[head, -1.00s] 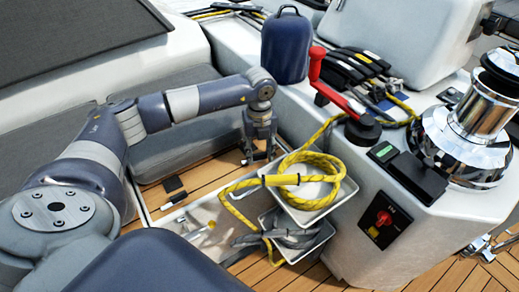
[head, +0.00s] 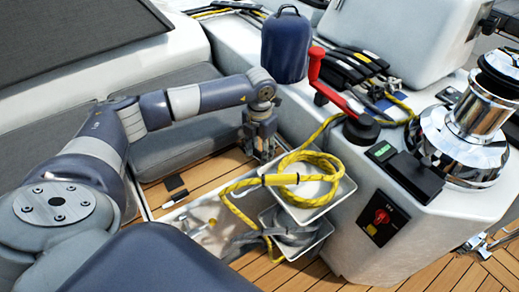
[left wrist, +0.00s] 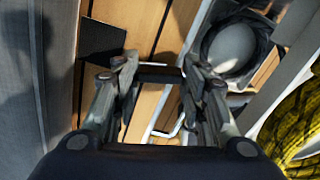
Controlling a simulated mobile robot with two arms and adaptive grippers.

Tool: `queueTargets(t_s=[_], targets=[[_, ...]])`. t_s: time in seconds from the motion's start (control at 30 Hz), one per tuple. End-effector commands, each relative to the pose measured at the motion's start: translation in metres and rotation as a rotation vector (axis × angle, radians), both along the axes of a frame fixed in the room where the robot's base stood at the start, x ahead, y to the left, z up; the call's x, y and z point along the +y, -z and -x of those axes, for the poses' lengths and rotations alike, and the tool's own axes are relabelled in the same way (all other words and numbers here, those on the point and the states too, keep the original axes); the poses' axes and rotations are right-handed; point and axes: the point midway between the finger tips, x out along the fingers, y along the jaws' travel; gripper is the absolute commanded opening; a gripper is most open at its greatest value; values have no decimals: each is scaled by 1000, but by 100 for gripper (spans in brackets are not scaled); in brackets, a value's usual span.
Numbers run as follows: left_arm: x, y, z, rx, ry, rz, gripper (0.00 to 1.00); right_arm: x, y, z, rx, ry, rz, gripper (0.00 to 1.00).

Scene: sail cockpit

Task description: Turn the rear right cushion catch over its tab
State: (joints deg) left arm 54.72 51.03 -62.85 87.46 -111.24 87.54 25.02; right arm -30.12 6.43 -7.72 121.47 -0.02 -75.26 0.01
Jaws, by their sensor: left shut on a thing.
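My left gripper (head: 264,156) reaches down from the left beside the front of the grey seat cushion (head: 185,135), just behind the yellow rope coil. In the left wrist view, the fingers (left wrist: 158,72) are closed on a short dark bar (left wrist: 160,74) that spans between their tips. It looks like the cushion catch, but in the head view it is too small and too hidden by the fingers to make out. I cannot tell its tab apart. My right gripper is not in view.
The yellow rope (head: 318,162) lies coiled over a white bin (head: 335,195) close to the gripper. A black square (head: 174,183) and a dark pen-like piece (head: 175,199) lie on the wooden floor (head: 205,175). A red-handled crank (head: 316,68) stands on the coaming behind.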

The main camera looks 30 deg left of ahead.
Motion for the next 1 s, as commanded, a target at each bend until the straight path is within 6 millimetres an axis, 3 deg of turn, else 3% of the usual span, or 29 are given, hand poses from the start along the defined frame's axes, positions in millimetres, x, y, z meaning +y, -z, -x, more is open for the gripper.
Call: queueTargets(t_s=[0.4, 1.0], targets=[[0, 0, 0, 0, 238, 0, 16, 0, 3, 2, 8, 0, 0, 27], [0, 0, 0, 1, 294, 0, 16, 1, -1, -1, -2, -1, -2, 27]])
